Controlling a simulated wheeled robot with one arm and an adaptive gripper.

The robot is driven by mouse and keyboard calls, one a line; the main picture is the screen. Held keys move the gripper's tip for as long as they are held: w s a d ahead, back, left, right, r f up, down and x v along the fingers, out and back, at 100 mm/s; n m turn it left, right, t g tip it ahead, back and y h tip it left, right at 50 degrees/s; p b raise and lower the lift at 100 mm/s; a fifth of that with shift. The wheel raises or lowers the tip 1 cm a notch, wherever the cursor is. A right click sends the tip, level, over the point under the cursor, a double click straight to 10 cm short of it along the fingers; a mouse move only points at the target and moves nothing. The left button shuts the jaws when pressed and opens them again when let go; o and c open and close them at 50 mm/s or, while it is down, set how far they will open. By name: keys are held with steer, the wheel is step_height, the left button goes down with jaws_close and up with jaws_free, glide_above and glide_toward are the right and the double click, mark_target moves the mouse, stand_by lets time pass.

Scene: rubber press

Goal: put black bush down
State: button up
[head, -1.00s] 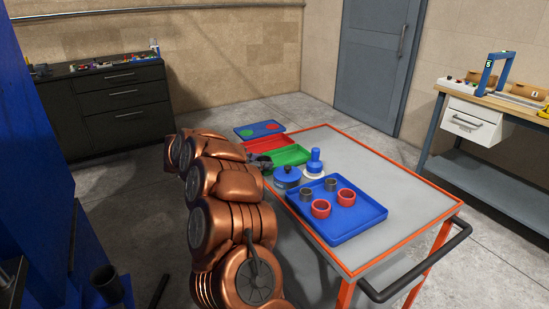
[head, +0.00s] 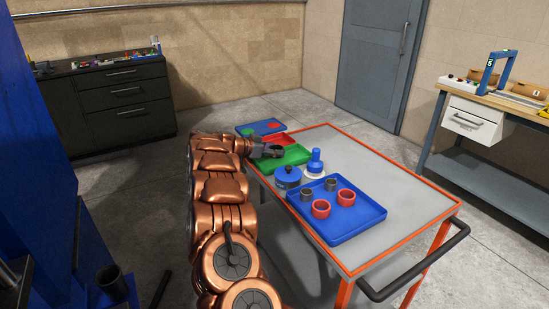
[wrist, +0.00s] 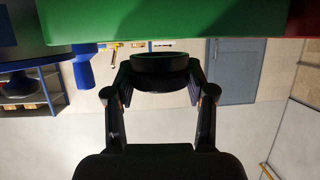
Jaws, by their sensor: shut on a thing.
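My gripper (wrist: 160,82) is shut on a black bush (wrist: 160,62), a short dark ring held between the two fingertips in the wrist view. In the head view my gripper (head: 272,151) is at the cart's far left, over or beside the green tray (head: 296,156). The green tray also shows at the top of the inverted wrist view (wrist: 150,22), close to the bush; I cannot tell whether they touch. The red tray (head: 287,139) lies just behind the green one, partly hidden by my gripper.
A blue tray (head: 345,232) at the cart's front holds two red bushes (head: 321,209) and two dark grey bushes (head: 306,195). A blue lidded pot (head: 287,178) and a blue-topped bottle (head: 315,162) stand near the green tray. The cart's right side (head: 395,180) is clear.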

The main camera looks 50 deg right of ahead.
mark_target(274, 164)
steer(key=shift+d, duration=0.2)
steer(key=shift+f+p, duration=0.35)
steer(key=shift+f, duration=1.5)
steer(key=shift+f, duration=0.1)
steer(key=o, duration=0.7)
